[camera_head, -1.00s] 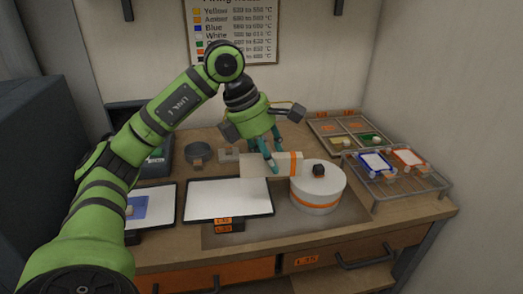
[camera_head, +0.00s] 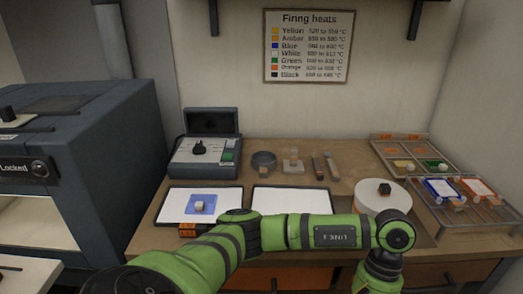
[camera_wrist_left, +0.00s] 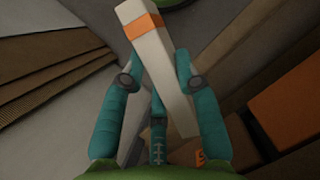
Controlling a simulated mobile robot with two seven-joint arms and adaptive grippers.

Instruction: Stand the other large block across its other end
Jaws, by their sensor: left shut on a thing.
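A long white block (camera_wrist_left: 155,62) with an orange band near one end is held in my left gripper (camera_wrist_left: 160,84), in the left wrist view. The teal fingers close around its sides, and the block lies tilted across the palm. In the head view my left arm crosses the front of the bench, and its gripper is cut off by the lower edge, so the block is hidden there. No second large block can be made out. My right gripper is out of view.
A dark kiln (camera_head: 100,150) marked Locked stands left, with a pale shelf (camera_head: 22,276) at lower left. The bench holds two white sheets (camera_head: 292,199), a control box (camera_head: 205,157), a white drum (camera_head: 382,190) with a dark knob, and a wire rack (camera_head: 487,212).

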